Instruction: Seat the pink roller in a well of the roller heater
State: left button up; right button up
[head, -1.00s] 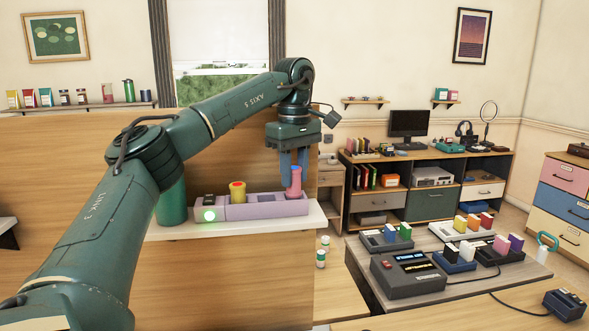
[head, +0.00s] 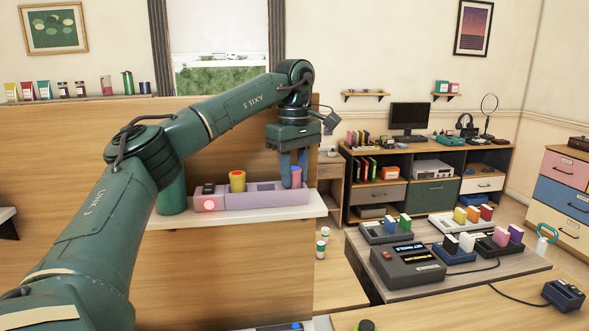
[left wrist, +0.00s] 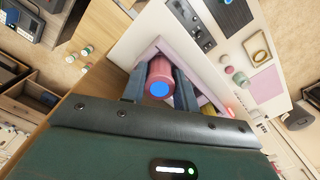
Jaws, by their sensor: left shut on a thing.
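The pink roller (head: 296,175) stands upright at the right end of the lavender roller heater (head: 265,198), its lower part hidden by the heater's rim and my fingers. I cannot tell whether it rests on the well's floor. My left gripper (head: 291,181) is shut on the roller from above, fingertips at the heater's top. In the left wrist view, the roller's blue end (left wrist: 160,89) shows between the fingers. A yellow roller with a red top (head: 237,181) stands in the heater further left. The heater's round light (head: 209,205) glows red. My right gripper is not in view.
The heater stands on a white ledge (head: 240,218) along a wooden panel. A dark green cylinder (head: 172,195) stands left of it. Small bottles (head: 321,248) stand below the ledge's right end. A table (head: 470,272) with several card docks is at the right.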

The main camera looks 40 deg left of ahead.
aim_at(295, 169)
pick_arm(q)
jog(key=shift+f, duration=0.15)
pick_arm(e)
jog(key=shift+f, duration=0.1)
pick_arm(q)
jog(key=o, duration=1)
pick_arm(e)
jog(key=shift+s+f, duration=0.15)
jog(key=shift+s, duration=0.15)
pick_arm(q)
jog(key=shift+o, duration=0.2)
notch_tip(295, 169, up, 2)
jog(key=shift+r, duration=0.2)
notch_tip(295, 169, up, 7)
jog(key=shift+f+p, duration=0.1)
jog(key=shift+p, duration=0.9)
notch_tip(295, 169, up, 4)
jog(key=shift+r+b, duration=0.1)
jog(key=shift+b, duration=0.25)
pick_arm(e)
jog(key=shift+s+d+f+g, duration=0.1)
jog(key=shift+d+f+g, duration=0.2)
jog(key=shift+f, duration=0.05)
